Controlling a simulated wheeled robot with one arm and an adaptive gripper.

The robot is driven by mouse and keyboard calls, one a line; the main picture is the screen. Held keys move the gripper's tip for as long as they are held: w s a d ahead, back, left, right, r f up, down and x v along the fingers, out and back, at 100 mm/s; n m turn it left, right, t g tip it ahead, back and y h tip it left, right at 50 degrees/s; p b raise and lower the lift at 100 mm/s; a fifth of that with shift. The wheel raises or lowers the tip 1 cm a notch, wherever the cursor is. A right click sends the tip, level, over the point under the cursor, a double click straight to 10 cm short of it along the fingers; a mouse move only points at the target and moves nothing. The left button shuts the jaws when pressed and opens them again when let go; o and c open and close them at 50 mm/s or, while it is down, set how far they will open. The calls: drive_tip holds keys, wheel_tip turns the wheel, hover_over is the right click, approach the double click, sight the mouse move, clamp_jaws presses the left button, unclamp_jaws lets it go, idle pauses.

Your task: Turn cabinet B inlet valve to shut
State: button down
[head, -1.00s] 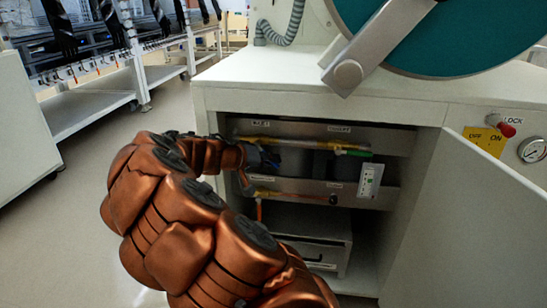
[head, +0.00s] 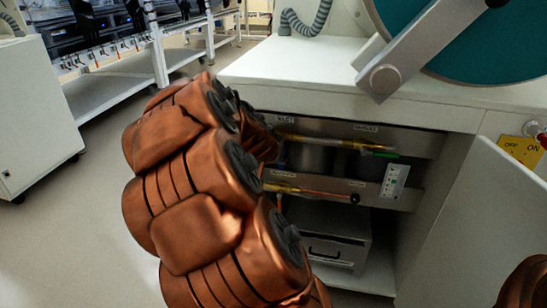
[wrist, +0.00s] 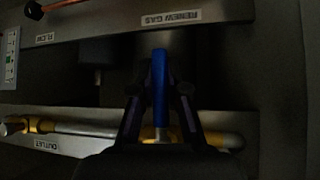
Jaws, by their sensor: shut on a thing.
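In the wrist view, which is dark and upside down, my gripper (wrist: 160,88) is shut on a blue valve lever (wrist: 160,70). The lever stands at about a right angle to the metal and yellow pipe (wrist: 85,130) behind it. Its stem meets the pipe near the pipe's right end. In the head view, the INLET label (head: 285,119) sits at the upper left of the open cabinet bay, above a yellow-sleeved pipe (head: 325,141). My copper-coloured arm reaches to that left side and hides the lever and most of the gripper. No cabinet letter is readable.
A lower panel holds another pipe (head: 310,190) and a white gauge card (head: 394,182). A drawer box (head: 335,238) sits below. The open cabinet door (head: 475,230) stands at right. The worktop (head: 300,65) overhangs the bay. Floor at left (head: 90,220) is clear.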

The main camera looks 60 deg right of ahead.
drive_tip(key=shift+w+a+t, duration=0.1)
drive_tip(key=shift+w+t, duration=0.05)
drive_tip(key=shift+t, duration=0.15)
drive_tip(key=c, duration=1.2)
unclamp_jaws()
drive_tip(key=shift+o, duration=0.2)
drive_tip(key=v, duration=1.2)
